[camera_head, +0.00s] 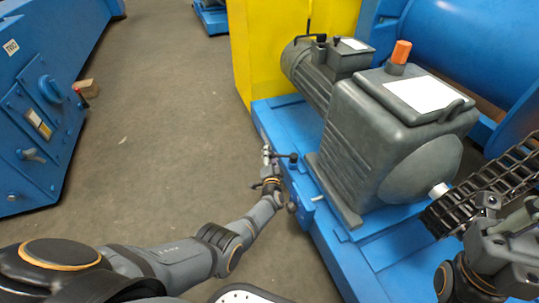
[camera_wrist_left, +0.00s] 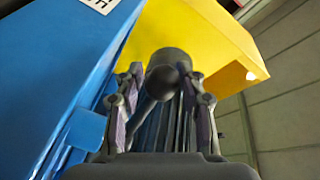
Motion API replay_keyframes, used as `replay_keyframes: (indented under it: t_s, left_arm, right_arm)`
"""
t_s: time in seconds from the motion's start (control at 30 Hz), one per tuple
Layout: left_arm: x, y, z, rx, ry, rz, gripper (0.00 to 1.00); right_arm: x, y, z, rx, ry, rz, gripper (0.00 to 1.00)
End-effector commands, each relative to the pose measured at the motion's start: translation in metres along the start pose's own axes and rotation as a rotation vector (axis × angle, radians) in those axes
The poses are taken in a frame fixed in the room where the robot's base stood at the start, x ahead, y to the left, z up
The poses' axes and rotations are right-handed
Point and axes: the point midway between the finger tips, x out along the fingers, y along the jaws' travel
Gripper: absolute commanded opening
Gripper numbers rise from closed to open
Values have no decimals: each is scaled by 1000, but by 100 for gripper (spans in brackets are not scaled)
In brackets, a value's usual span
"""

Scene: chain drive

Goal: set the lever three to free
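A lever with a black ball knob (camera_head: 293,157) sticks out at the side of the blue machine base. In the left wrist view its knob (camera_wrist_left: 162,82) and rod show between my fingers, with a dark round shape behind the knob. My left gripper (camera_head: 267,157) is beside the lever in the head view. In the left wrist view its two fingers (camera_wrist_left: 163,108) stand apart on either side of the rod, with no clear contact. My right gripper (camera_head: 508,240) is at the lower right by the chain; its fingertips are unclear. I see no number marking this lever as three.
A grey gearbox (camera_head: 375,150) with an orange cap (camera_head: 401,52) and a motor sit on the blue base (camera_head: 370,262). A black chain (camera_head: 490,185) runs at the right. A blue cabinet (camera_head: 40,110) with controls stands left. The grey floor between is mostly clear.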

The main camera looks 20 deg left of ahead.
Motion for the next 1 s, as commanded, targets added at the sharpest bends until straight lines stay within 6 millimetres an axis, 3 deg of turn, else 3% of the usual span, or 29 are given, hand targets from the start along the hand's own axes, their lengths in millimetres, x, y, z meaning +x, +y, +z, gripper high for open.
replay_keyframes:
  t_s: [0.1, 0.47, 1.0]
  left_arm:
    - [0, -1, 0, 0, 0, -1, 56]
    - [-4, 0, 1, 0, 0, -2, 56]
    - [-73, 0, 0, 0, 0, -2, 56]
  right_arm:
    - [0, 0, 0, 0, 0, 1, 0]
    - [1, 0, 0, -1, 2, 3, 0]
    - [0, 0, 0, 0, 1, 0, 0]
